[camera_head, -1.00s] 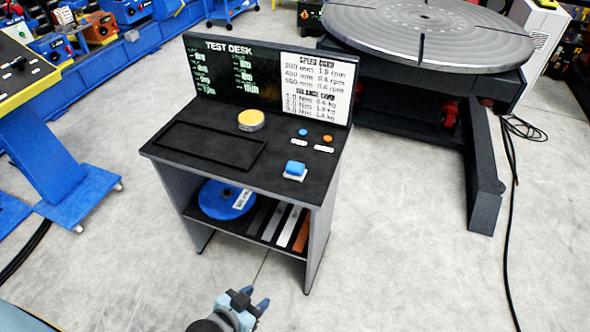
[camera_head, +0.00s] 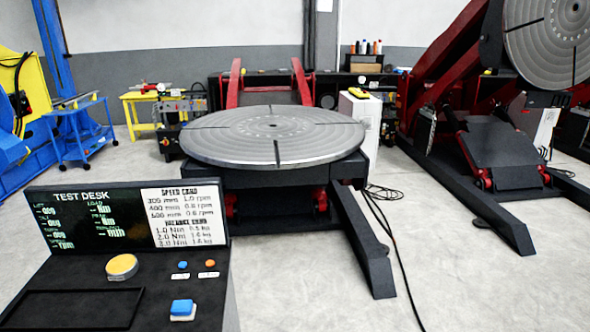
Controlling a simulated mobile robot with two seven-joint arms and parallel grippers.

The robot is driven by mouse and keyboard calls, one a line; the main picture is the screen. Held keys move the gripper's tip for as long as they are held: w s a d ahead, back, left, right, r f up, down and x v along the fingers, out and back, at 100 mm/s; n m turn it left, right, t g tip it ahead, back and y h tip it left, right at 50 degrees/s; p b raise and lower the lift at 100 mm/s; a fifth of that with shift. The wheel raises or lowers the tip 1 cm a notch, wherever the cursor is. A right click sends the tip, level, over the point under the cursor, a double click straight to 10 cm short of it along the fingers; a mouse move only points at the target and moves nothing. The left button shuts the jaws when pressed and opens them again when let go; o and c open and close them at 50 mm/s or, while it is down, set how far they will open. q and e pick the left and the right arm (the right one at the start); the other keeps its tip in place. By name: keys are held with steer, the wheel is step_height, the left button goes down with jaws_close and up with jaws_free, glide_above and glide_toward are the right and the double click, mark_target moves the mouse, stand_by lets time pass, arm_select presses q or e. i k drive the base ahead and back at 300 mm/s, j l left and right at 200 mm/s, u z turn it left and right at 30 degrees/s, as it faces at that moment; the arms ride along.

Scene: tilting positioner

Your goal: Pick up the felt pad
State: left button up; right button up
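I cannot make out for certain which thing is the felt pad. On the black desk top of the test desk (camera_head: 207,283), a round yellow disc (camera_head: 122,267) lies near the back. A small blue block on a white base (camera_head: 182,309) sits near the right edge. A shallow black framed recess (camera_head: 68,310) at the left looks empty. The desk's lower shelf is out of the picture. Neither of my grippers is in view.
A large round grooved turntable (camera_head: 272,135) stands behind the desk, with a dark beam (camera_head: 367,250) reaching forward. Black cables (camera_head: 385,225) run over the floor. A tilted positioner (camera_head: 490,150) stands at the right. Bare floor (camera_head: 470,285) lies at the lower right.

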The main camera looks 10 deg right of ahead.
mark_target(184, 310)
steer(key=i+l, duration=0.35)
steer(key=i+l+u, duration=0.15)
steer(key=i+l, duration=0.15)
steer(key=l, duration=0.1)
